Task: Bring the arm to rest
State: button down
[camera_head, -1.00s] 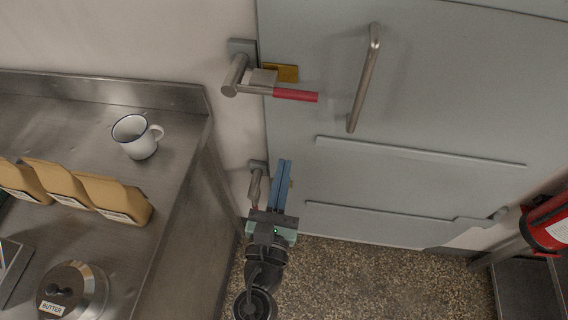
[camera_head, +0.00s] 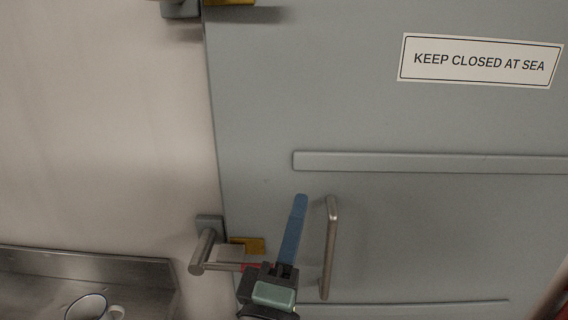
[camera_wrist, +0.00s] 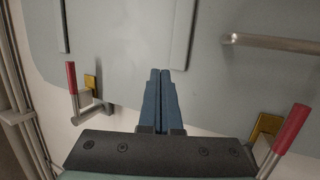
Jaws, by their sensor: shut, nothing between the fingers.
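My gripper (camera_head: 301,199) is in front of the grey door (camera_head: 400,235) in the head view, pointing up the picture. Its blue fingers are together with nothing between them. They also show shut in the wrist view (camera_wrist: 160,72). A latch lever (camera_head: 225,258) at the door's left edge is partly hidden behind my gripper. The door's vertical bar handle (camera_head: 330,245) stands just right of the fingers. I cannot tell how far my gripper is from the door.
Two red-gripped levers (camera_wrist: 72,85) (camera_wrist: 294,130) and a metal bar (camera_wrist: 270,43) show around the gripper in the wrist view. The door bears a KEEP CLOSED AT SEA sign (camera_head: 480,60).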

jog(key=s+r+m+t+y, duration=0.2)
jog(key=s+r+m, duration=0.1)
jog(key=r, duration=0.5)
jog(key=s+a+r+m+t+y, duration=0.1)
jog(key=s+r+m, duration=0.3)
jog(key=r, duration=0.5)
jog(key=s+r+m+t+y, duration=0.2)
jog(key=s+r+m+t, duration=0.1)
jog(key=r+m, duration=0.4)
notch_tip(320, 180, up, 2)
jog(key=shift+s+a+r+y, duration=0.2)
jog(key=shift+s+a+y, duration=0.15)
jog(key=shift+s+y, duration=0.1)
jog(key=c, duration=1.6)
grip_release()
